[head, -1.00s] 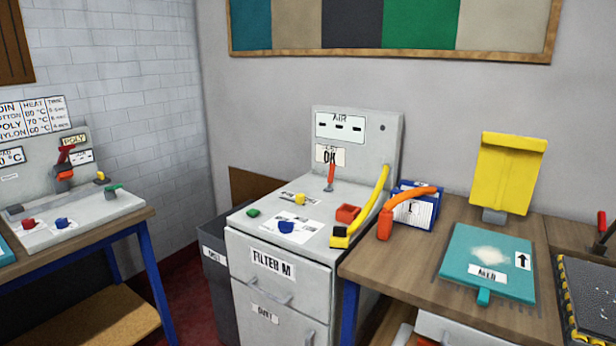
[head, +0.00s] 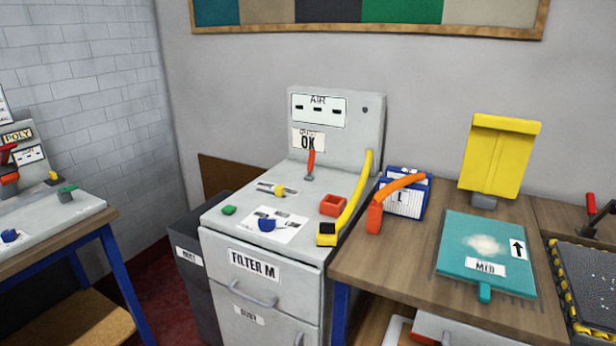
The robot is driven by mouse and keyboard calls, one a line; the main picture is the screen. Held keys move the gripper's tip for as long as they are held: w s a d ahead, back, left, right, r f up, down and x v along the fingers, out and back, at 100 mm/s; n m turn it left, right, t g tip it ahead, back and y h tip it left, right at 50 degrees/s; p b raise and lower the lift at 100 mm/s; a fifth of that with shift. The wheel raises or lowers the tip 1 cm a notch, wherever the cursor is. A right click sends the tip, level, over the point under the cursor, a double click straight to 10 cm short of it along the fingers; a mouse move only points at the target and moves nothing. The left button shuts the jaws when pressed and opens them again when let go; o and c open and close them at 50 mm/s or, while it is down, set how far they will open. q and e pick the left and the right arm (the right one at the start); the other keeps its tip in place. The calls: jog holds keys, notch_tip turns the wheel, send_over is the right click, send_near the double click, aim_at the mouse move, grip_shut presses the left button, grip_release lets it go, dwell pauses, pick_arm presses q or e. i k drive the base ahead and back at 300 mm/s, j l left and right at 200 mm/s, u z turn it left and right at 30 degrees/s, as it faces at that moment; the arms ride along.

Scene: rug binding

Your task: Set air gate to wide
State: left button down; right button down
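A grey machine marked FILTER M (head: 255,264) stands in the middle of the view. Its upright back panel carries a white AIR sign (head: 318,110) with small dark slots, and an OK label (head: 308,141) below. A red-orange lever (head: 310,164) stands upright on its top, near the panel. Also on its top are a yellow knob (head: 279,190) on a small slotted plate, a green knob (head: 229,210), a blue knob (head: 266,224) on a white label and a red open box (head: 333,205). I cannot read which control is the air gate. Neither gripper is in view.
Another control bench (head: 70,208) is at left.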

aim_at(279, 190)
jog(key=i+j+z, duration=0.45)
jog(key=j, duration=0.25)
jog(key=i+j+z, duration=0.4)
jog(key=j, duration=0.45)
jog(key=i, duration=0.1)
